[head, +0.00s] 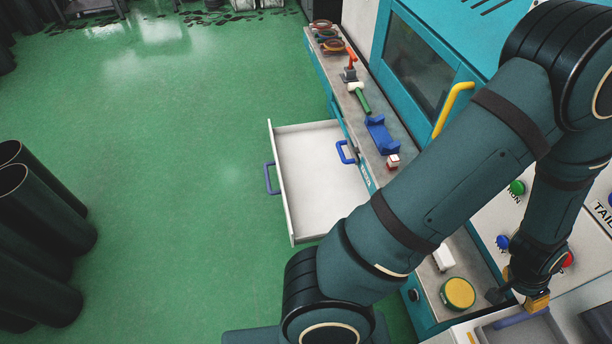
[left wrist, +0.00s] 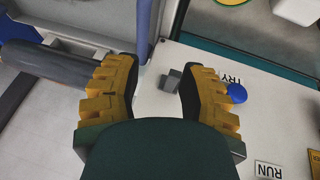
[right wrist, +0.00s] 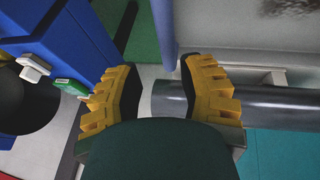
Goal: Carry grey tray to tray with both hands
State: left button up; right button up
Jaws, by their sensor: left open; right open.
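A grey tray (head: 494,334) with a blue bar shows only in part at the bottom right of the head view. My left gripper (head: 522,298) is open, empty and pointing down close above that blue bar. In the left wrist view, my left gripper (left wrist: 158,85) has its fingers apart, with a bluish upright edge ahead and a small grey block (left wrist: 170,80) on the white panel between the tips. My right gripper (right wrist: 160,80) is open in the right wrist view. A bluish bar (right wrist: 165,28) and a grey surface lie ahead; I cannot tell whether they belong to the tray.
An open white drawer (head: 310,165) with blue handles juts over the green floor. The bench holds a blue cradle (head: 381,135), a green-handled tool (head: 361,100) and a yellow-topped round item (head: 458,293). Dark cylinders (head: 40,215) stand at left. The floor between is clear.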

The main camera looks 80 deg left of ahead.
jog(key=shift+r, duration=0.1)
dwell(0.3)
jog(key=v, duration=0.7)
dwell(1.2)
jog(key=shift+d, duration=0.15)
dwell(0.3)
jog(key=shift+s+d+r, duration=0.2)
jog(key=shift+d+r, duration=0.45)
jog(key=shift+d, duration=0.15)
jog(key=shift+s+d+r, duration=0.25)
jog(key=shift+d+r, duration=0.4)
jog(key=shift+d, duration=0.2)
